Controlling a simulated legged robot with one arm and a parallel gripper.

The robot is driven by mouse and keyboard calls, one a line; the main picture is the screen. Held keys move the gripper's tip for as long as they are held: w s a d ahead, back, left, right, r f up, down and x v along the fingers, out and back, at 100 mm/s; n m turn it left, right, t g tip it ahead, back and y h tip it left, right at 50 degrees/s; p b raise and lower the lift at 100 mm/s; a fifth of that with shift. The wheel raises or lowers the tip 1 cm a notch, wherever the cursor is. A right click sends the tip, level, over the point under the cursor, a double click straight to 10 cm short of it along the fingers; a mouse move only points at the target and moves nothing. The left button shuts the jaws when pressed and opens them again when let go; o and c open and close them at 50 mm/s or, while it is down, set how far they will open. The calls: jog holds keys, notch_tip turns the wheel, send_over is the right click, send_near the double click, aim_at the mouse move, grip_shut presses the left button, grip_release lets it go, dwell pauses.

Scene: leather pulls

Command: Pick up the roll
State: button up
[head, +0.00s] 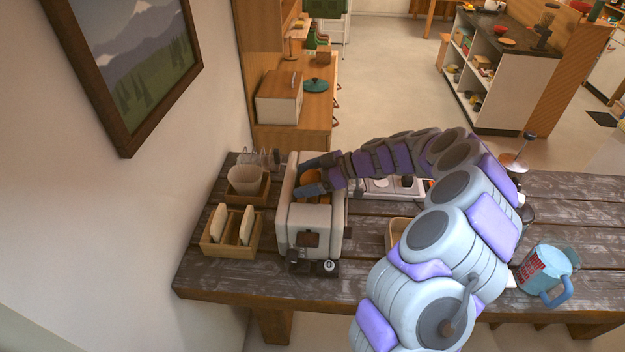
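An orange-brown rounded thing, which looks like the roll (312,177), shows between the two fingers of my gripper (308,176), at the top of a cream-coloured machine (312,228) on the wooden table. My gripper reaches in from the right, its blue-grey fingers spread apart above and below the roll in the picture. I cannot tell whether they touch it or whether it rests on the machine. Its lower side is hidden. Two pale bread slices (246,225) stand in a wooden rack to the left of the machine.
The dark plank table (210,272) carries a wooden tray with a pale cup (245,180) at the left. My arm hides much of the table's middle. A wall with a framed picture (135,60) is close at the left.

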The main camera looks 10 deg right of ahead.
jog(key=c, duration=0.6)
jog(key=shift+r, duration=0.1)
